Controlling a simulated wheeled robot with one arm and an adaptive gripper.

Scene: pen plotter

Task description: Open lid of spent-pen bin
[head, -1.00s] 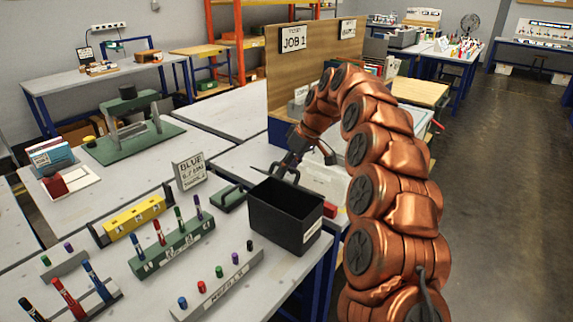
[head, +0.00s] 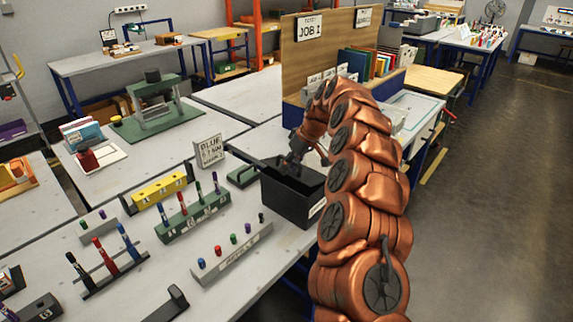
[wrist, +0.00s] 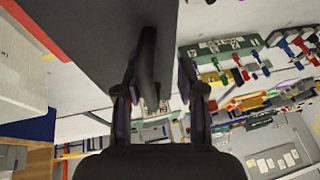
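The spent-pen bin (head: 285,203) is a black box with a white label at the near right of the bench. Its top looks dark and hollow. A thin dark strip (head: 241,154) runs left from its far edge; I cannot tell if this is the lid seen edge-on. My gripper (head: 290,166) is low over the bin, partly hidden by the arm. In the wrist view a dark flat panel (wrist: 95,35) fills the upper left, and a dark bar (wrist: 147,60) stands between my fingers (wrist: 160,100). The fingers are apart, with a gap on the right of the bar.
Pen racks, a green one (head: 193,217) and a grey one (head: 232,250), stand nearer. A wooden board (head: 325,55) rises behind. Open floor (head: 485,200) lies right.

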